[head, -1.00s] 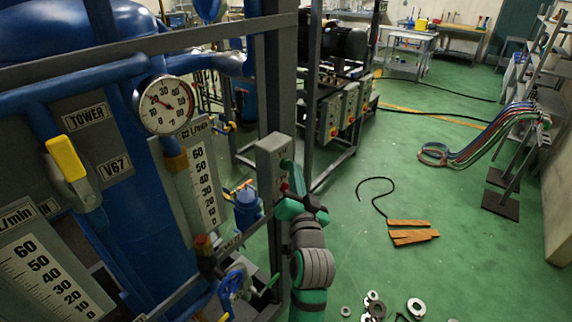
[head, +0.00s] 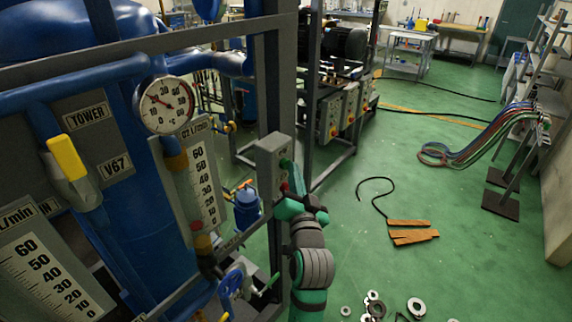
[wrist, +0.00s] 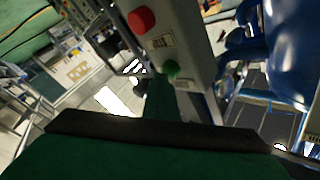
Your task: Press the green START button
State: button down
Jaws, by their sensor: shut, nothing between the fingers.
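The grey control box (head: 270,168) is fixed to the dark frame post and also shows in the wrist view (wrist: 190,35). It carries a green button (wrist: 171,68) and a red button (wrist: 141,20). In the head view the green button (head: 286,163) is on the box's right side, above the red one. My gripper (wrist: 167,92) is shut and empty, its dark green fingers pointing at the green button. Their tips are at or very near it; I cannot tell whether they touch. In the head view my gripper (head: 298,180) is beside the box.
A blue tower with pipes, a dial gauge (head: 165,105) and flow meters (head: 203,185) fills the left. The frame post (head: 275,80) stands close to my arm. Wooden pieces (head: 412,231) and metal rings (head: 375,305) lie on the green floor to the right, which is otherwise mostly clear.

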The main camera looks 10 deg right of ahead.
jog(key=shift+w+r, duration=0.1)
jog(key=shift+w, duration=0.1)
dwell(0.5)
jog(key=shift+w+a, duration=0.2)
jog(key=shift+a, duration=0.2)
jog(key=shift+s+a+f, duration=0.1)
jog(key=shift+f, duration=0.15)
dwell(0.3)
jog(key=s+d, duration=0.4)
jog(key=s, duration=0.1)
dwell(0.4)
jog(key=shift+d+r, duration=0.1)
jog(key=shift+d, duration=0.05)
dwell(0.4)
